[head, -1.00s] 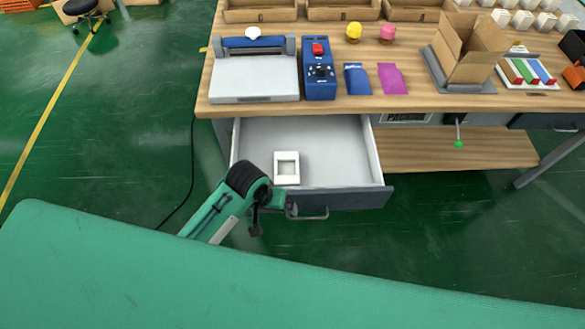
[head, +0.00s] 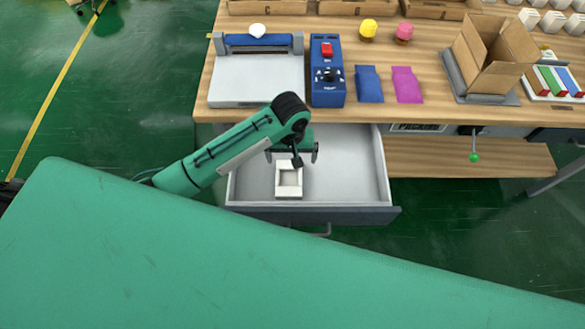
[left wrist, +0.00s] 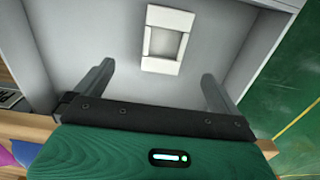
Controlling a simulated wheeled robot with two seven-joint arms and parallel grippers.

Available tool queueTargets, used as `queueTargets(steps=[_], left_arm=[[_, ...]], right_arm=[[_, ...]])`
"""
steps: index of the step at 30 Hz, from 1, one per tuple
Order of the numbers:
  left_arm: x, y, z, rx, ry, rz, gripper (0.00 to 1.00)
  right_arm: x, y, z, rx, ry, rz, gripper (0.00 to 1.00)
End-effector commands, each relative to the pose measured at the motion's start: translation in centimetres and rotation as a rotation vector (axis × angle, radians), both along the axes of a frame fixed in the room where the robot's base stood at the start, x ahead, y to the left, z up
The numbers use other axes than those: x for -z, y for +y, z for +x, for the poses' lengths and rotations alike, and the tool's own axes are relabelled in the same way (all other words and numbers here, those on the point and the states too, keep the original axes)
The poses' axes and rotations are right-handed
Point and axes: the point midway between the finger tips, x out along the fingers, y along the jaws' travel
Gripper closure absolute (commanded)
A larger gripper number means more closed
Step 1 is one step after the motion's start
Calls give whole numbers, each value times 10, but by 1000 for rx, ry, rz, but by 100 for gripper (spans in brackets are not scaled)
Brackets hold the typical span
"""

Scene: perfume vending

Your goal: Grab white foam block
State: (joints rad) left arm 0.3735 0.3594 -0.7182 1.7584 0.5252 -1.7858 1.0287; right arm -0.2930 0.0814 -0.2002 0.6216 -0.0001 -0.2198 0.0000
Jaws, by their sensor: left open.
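The white foam block (head: 289,191), a square with a recess in its middle, lies in the open drawer (head: 345,170) near its front wall. It also shows in the left wrist view (left wrist: 147,41), flat on the drawer floor. My left gripper (head: 293,152) is over the drawer, just behind the block in the head view. In the left wrist view its two fingers (left wrist: 155,80) are spread wide with nothing between them, and the block is beyond the fingertips, apart from them. My right gripper is in neither current view.
The wooden table (head: 430,105) is above the drawer. On it are a grey and blue machine (head: 257,75), a blue control box (head: 327,75), blue and magenta pouches, and an open cardboard box (head: 490,55). The right part of the drawer is empty.

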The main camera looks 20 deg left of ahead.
Motion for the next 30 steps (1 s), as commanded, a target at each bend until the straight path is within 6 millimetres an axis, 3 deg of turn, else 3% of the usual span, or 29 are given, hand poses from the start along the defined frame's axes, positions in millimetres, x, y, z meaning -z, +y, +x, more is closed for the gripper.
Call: queueTargets(steps=[5,14,23,30], left_arm=[[16,2,2,-13,9,10,0],[72,2,2,-12,6,9,0],[95,5,1,-11,6,10,0],[129,10,1,-11,4,8,0]], right_arm=[[-1,-1,6,1,-6,-1,64],[-2,-1,-21,1,25,-2,64],[-7,0,-5,1,6,0,64],[-11,2,-4,1,5,2,64]])
